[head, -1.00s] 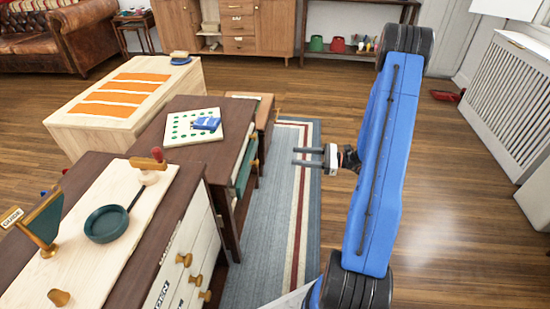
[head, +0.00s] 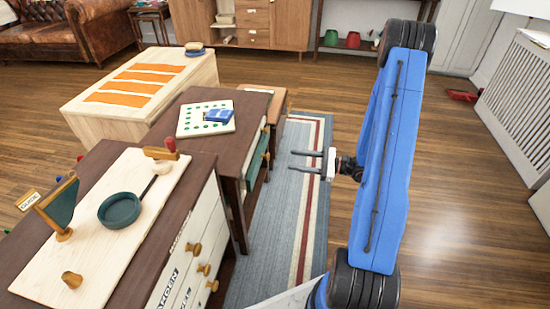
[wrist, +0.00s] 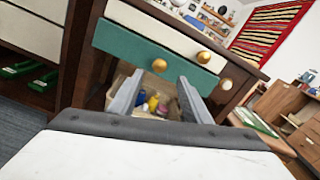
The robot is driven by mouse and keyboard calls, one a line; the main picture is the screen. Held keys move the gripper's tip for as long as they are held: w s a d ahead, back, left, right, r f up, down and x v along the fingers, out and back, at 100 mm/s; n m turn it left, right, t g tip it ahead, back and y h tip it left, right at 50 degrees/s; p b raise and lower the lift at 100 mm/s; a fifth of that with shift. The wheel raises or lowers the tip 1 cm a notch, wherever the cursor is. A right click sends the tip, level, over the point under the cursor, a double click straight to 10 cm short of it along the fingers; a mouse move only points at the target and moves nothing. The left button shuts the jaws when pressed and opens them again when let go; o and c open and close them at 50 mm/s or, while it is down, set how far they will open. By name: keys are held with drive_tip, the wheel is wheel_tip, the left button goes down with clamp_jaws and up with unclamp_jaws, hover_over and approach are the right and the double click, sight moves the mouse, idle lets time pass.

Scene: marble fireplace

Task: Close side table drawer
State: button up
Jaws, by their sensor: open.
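The side table (head: 178,103) is the dark brown one in the middle of the head view. Its green drawer front (head: 256,156) faces right, toward my gripper, and appears to stick out a little. In the wrist view the green drawer front (wrist: 145,50) fills the upper middle, with a gold knob (wrist: 159,65), under a white drawer front (wrist: 150,22). My gripper (head: 292,161) is open and empty, to the right of the table and apart from the drawer. Its fingers also show in the wrist view (wrist: 155,88), pointing below the green front. How far the drawer stands out is unclear.
A nearer dark cabinet (head: 218,232) has white drawers with protruding knobs. A pale wooden chest (head: 95,125) and a small brown table (head: 279,100) stand farther back. A striped rug (head: 285,215) lies under my gripper. Open wood floor is on the right.

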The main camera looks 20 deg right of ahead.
drive_tip(key=x, duration=0.9)
drive_tip(key=shift+a, duration=0.1)
